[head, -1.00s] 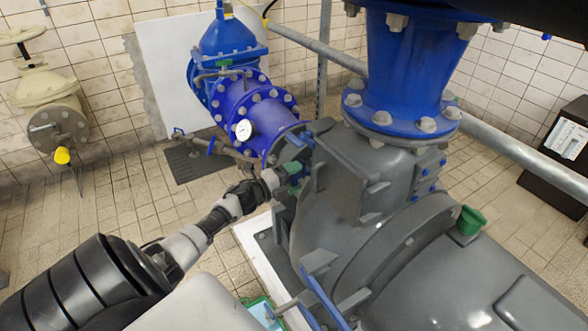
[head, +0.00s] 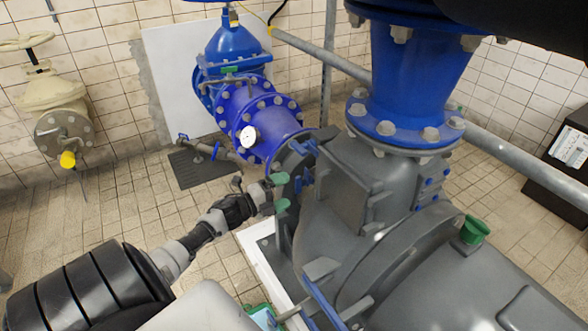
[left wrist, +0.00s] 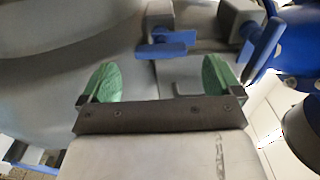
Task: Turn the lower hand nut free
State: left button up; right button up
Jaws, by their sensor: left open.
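Two blue hand nuts show in the left wrist view: one (left wrist: 167,48) nearly straight ahead above the gap between my fingers, the other (left wrist: 264,48) at upper right. Which is the lower one I cannot tell for sure. In the head view, small blue nuts (head: 306,178) sit at the left side of the grey pump casing (head: 335,225). My left gripper (head: 281,191) has green fingertips, spread apart with nothing between them, just left of these nuts. It also shows in the left wrist view (left wrist: 160,80), its fingers short of the nuts.
The tiled floor (head: 130,205) at left is clear.

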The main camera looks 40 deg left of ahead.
pick_arm(q)
jog(key=v, duration=0.5)
jog(key=shift+s+a, duration=0.1)
jog(key=shift+s, duration=0.2)
pick_arm(e)
jog(key=shift+s+f, duration=0.25)
jog(key=shift+f, duration=0.2)
jog(key=shift+s+f, duration=0.2)
jog(key=shift+f, duration=0.25)
